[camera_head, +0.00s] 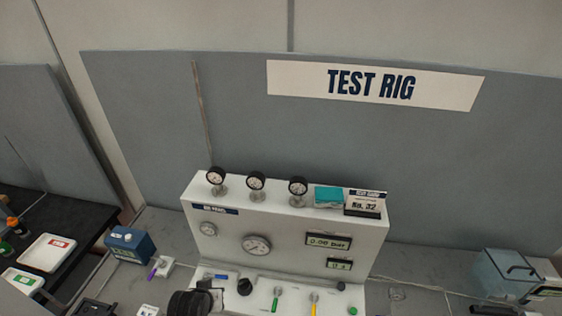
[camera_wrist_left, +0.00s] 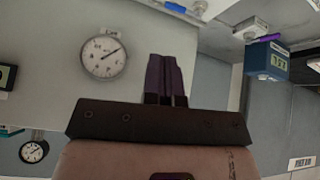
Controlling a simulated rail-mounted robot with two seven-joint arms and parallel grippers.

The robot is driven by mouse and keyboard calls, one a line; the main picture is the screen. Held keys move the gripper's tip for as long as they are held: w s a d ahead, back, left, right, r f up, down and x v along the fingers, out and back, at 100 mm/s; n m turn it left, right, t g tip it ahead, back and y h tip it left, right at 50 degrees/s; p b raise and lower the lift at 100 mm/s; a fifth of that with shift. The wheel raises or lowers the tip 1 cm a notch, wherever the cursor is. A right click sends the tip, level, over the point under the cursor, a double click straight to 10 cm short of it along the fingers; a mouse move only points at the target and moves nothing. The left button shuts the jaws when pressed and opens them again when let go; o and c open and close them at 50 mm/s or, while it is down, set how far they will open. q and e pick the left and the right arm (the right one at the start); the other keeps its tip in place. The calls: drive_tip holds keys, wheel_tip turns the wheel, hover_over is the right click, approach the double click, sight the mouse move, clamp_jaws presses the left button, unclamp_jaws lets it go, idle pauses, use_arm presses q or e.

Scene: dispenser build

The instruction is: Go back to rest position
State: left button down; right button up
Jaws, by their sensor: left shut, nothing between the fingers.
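My left gripper (camera_wrist_left: 167,75) shows in the left wrist view with its two dark purple fingers pressed together and nothing between them. It is in front of the white test rig panel (camera_wrist_left: 50,80), with a round gauge (camera_wrist_left: 105,57) to the left of the fingers. In the head view the white test rig (camera_head: 285,228) stands at the lower middle. A black ribbed shape (camera_head: 188,304) is at the bottom edge; I cannot tell whether it is part of my arm. My right gripper is in neither view.
Several gauges, a teal block (camera_head: 328,196) and a sign card (camera_head: 363,206) stand on the rig's top. A blue box (camera_head: 130,244) is left of the rig, near white trays (camera_head: 46,252) on a black table. A grey-blue case (camera_head: 503,272) is at right. Grey partitions stand behind.

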use_arm(q)
drive_tip(key=s+a+r+m, duration=0.1)
drive_tip(key=s+r, duration=0.3)
drive_tip(key=s, duration=0.4)
drive_tip(key=s+a+r+m, duration=0.1)
drive_tip(key=s+r, duration=0.3)
drive_tip(key=s, duration=0.3)
drive_tip(key=s+f+g+p, duration=0.1)
drive_tip(key=s+f, duration=0.2)
drive_tip(key=s, duration=0.5)
drive_tip(key=s+f+g, duration=0.2)
drive_tip(key=s+f, duration=0.1)
drive_tip(key=s, duration=0.6)
drive_tip(key=shift+s+f+m+p, duration=0.15)
drive_tip(key=shift+f+m+p, duration=0.15)
drive_tip(key=shift+p, duration=0.1)
drive_tip(key=shift+a, duration=0.1)
